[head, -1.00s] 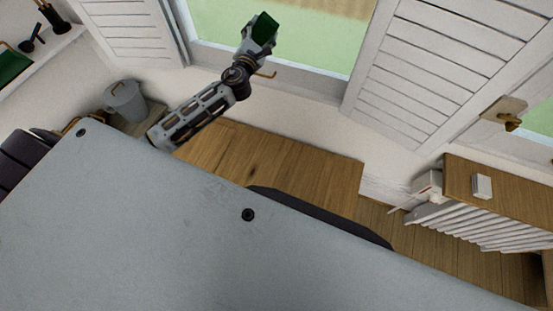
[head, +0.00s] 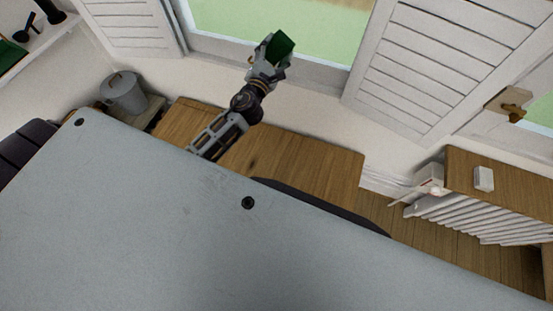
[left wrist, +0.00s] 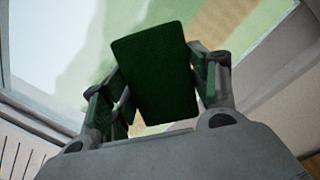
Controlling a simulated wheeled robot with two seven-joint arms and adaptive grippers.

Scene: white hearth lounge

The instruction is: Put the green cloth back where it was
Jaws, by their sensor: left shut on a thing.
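The green cloth (head: 280,46) is a flat, dark green piece held up in front of the window in the head view. My left gripper (head: 268,58) is shut on it. In the left wrist view the cloth (left wrist: 155,70) stands up between the two fingers of the left gripper (left wrist: 158,95). At the left edge of the head view, part of another dark green thing (head: 10,52) lies on a white shelf (head: 38,42). My right gripper is not in view.
White louvred shutters (head: 430,65) flank the window. A wooden-topped radiator unit (head: 500,178) with a small white box (head: 484,179) is at the right.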

